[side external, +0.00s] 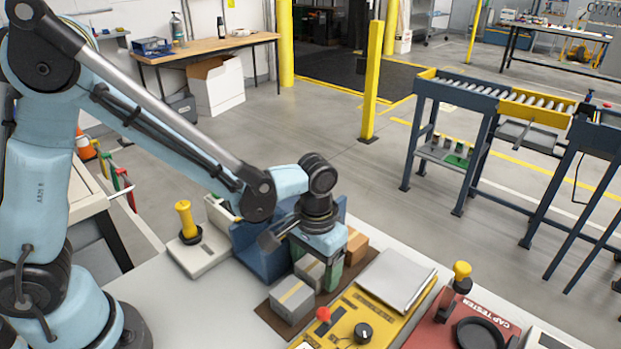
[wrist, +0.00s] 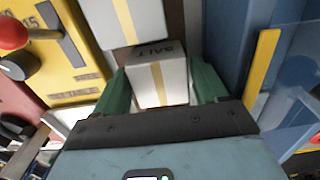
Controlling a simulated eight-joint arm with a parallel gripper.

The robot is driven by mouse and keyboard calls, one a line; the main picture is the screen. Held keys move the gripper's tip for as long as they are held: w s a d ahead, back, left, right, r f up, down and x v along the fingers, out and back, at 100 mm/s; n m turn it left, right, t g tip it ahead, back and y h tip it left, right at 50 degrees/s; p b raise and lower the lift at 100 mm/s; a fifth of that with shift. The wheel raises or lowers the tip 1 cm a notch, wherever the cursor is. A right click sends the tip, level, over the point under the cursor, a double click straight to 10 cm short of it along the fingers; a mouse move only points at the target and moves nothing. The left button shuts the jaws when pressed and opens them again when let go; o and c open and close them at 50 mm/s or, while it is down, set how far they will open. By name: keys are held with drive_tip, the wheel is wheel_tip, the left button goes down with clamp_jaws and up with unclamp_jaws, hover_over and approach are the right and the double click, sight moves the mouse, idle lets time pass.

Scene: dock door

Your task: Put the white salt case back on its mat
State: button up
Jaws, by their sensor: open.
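The white salt case (wrist: 160,82), with a yellow stripe and dark "SALT" lettering, is between the two green fingers of my gripper (wrist: 160,92) in the wrist view. The fingers are open, one on either side of it; I cannot tell whether either touches it. In the side view the case (side external: 309,271) shows partly under my gripper (side external: 318,264). A similar pale case with a yellow stripe (side external: 292,299) stands close beside it and also shows in the wrist view (wrist: 124,20). A brown mat (side external: 276,323) lies under the cases; its far part is hidden.
A blue bin (side external: 262,252) stands close behind the cases. A cardboard-brown box (side external: 356,246) is behind my gripper. A yellow control panel (side external: 335,325) with a red knob and a grey plate (side external: 396,279) borders the mat on the right.

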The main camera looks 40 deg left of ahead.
sight(315, 263)
wheel_tip(315, 263, up, 12)
drive_tip(key=s+a+t, duration=0.1)
drive_tip(key=a, duration=0.1)
drive_tip(key=a+r+t, duration=0.1)
drive_tip(key=a, duration=0.2)
drive_tip(key=s+a+t, duration=0.1)
drive_tip(key=a, duration=0.1)
drive_tip(key=shift+s+a+r+t+h, duration=0.2)
drive_tip(key=shift+s+r+t+h, duration=0.1)
drive_tip(key=shift+s+r, duration=0.05)
drive_tip(key=s+a+t, duration=0.1)
drive_tip(key=a+t, duration=0.1)
drive_tip(key=a, duration=0.1)
drive_tip(key=s+a+t, duration=0.1)
drive_tip(key=a, duration=0.1)
drive_tip(key=shift+s+f, duration=0.3)
drive_tip(key=shift+s+a+f+t, duration=0.1)
drive_tip(key=shift+s+a+t, duration=0.05)
drive_tip(key=shift+a+t, duration=0.2)
idle(0.5)
